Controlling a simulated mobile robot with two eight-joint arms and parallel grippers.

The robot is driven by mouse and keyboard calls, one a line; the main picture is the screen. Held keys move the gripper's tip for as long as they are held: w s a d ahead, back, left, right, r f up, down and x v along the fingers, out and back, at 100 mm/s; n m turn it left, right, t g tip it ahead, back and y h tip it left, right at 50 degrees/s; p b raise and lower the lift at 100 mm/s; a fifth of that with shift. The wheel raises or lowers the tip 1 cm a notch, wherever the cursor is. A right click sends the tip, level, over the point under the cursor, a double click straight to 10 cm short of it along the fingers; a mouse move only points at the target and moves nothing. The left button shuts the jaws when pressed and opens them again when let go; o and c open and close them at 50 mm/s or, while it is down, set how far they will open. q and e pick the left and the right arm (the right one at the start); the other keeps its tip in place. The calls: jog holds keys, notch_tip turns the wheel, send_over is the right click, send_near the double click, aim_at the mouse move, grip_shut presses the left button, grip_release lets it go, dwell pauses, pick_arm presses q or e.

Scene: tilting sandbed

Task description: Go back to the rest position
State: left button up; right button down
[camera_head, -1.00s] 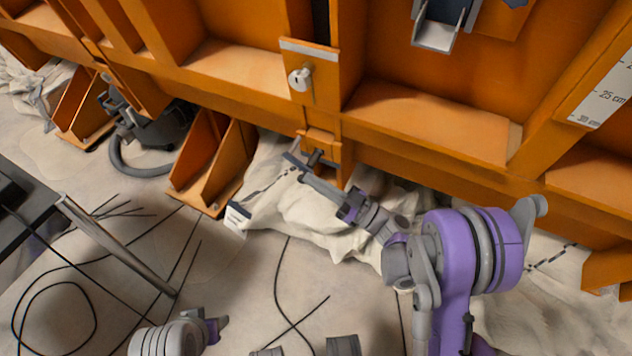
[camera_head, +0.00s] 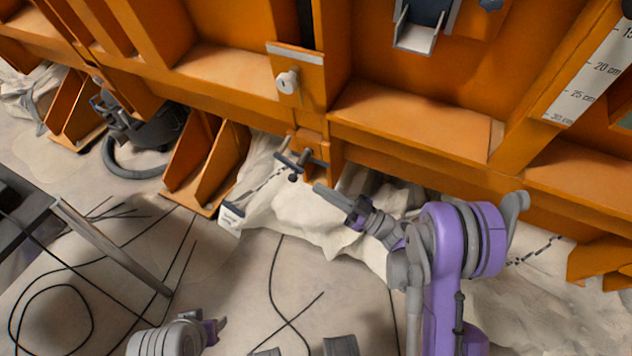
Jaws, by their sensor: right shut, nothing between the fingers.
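My right gripper (camera_head: 321,190) is at the end of my grey and purple right arm, in the middle of the view. Its fingers are closed together and empty. It points up and left toward a small dark T-shaped handle (camera_head: 297,167) on the lower orange frame. A small visible gap lies between the fingertips and the handle. My left gripper does not show; a grey ribbed part with a purple piece at the lower left looks like part of my left arm.
The orange steel frame (camera_head: 420,125) spans the top, with a silver knob (camera_head: 287,82) and a scale (camera_head: 590,75) on it. Pale crumpled sheeting (camera_head: 310,220) lies under its edge. Black cables (camera_head: 275,290) cross the floor. A metal table leg (camera_head: 110,245) stands at left.

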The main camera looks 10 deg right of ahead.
jog(key=f, duration=0.1)
jog(key=d+f, duration=0.1)
jog(key=f, duration=0.2)
jog(key=shift+s+d+f, duration=0.25)
jog(key=shift+d, duration=0.1)
